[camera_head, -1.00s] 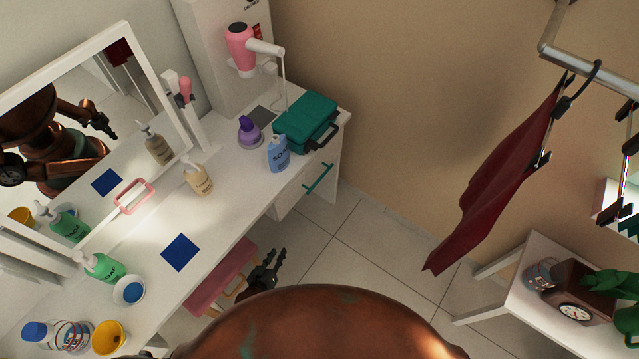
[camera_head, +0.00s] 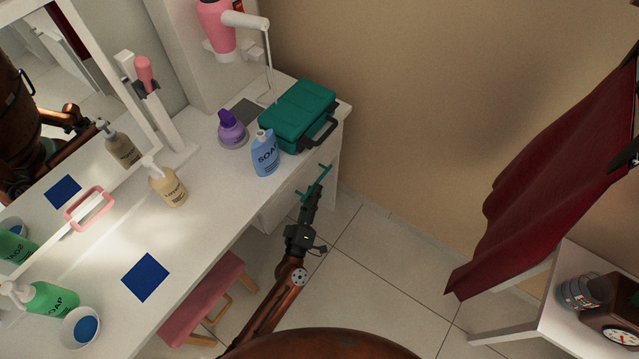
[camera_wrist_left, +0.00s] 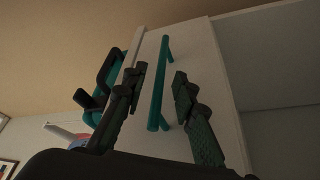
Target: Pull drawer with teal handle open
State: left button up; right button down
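The teal handle (camera_head: 318,182) is a bar on the front of a white drawer (camera_head: 283,205) at the far end of the dressing table. The drawer looks closed. My left gripper (camera_head: 311,193) is at the handle in the head view. In the left wrist view the teal handle (camera_wrist_left: 160,85) stands between the two fingers of my left gripper (camera_wrist_left: 160,88), with a gap on both sides. The fingers are open and not closed on the bar. My right gripper is in neither view.
A teal case (camera_head: 298,115) and a blue soap bottle (camera_head: 265,155) stand on the white tabletop above the drawer. A pink stool (camera_head: 203,300) is under the table. The tiled floor (camera_head: 385,265) to the right is clear. A dark red cloth (camera_head: 555,185) hangs at right.

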pick_arm(q)
jog(key=shift+x, duration=1.75)
jog(key=shift+c, duration=0.7)
grip_shut()
jog(key=shift+f, duration=0.1)
